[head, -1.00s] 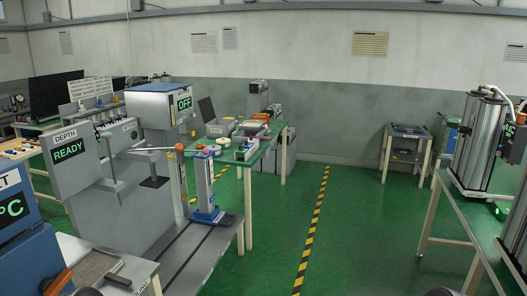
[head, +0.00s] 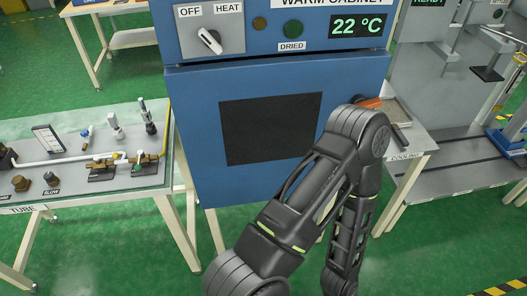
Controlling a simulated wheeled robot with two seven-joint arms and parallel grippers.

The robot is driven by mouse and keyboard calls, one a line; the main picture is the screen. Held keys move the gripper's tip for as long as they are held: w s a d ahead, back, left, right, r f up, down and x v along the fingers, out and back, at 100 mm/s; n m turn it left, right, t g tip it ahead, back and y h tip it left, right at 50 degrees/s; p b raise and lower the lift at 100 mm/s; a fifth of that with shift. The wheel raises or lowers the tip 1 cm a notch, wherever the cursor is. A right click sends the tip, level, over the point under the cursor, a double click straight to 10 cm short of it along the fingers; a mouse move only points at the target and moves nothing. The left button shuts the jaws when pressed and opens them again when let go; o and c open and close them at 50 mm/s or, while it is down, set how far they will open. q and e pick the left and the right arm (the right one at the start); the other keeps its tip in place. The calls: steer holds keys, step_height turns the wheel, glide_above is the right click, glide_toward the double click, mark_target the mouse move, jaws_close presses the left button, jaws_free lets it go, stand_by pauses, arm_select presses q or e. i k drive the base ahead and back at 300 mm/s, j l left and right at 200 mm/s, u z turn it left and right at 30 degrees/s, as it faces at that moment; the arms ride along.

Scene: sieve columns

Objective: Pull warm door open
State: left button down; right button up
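The blue warm cabinet (head: 262,50) fills the upper middle of the head view. Its door (head: 195,135), with a dark window (head: 268,128), looks shut against the frame. An orange part (head: 370,102), which looks like the door's handle, shows at the door's right edge, partly hidden behind my arm. One of my black arms rises from the bottom, bends in front of the door's lower right, and runs back down out of the frame. I cannot tell whether it touches the door. Neither gripper is in view.
A tube bench (head: 60,190) with fittings stands at left. A small table (head: 416,137) marked COOLING stands at right. Green floor (head: 110,255) is clear at lower left.

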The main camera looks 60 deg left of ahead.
mark_target(244, 127)
steer(key=u, duration=1.95)
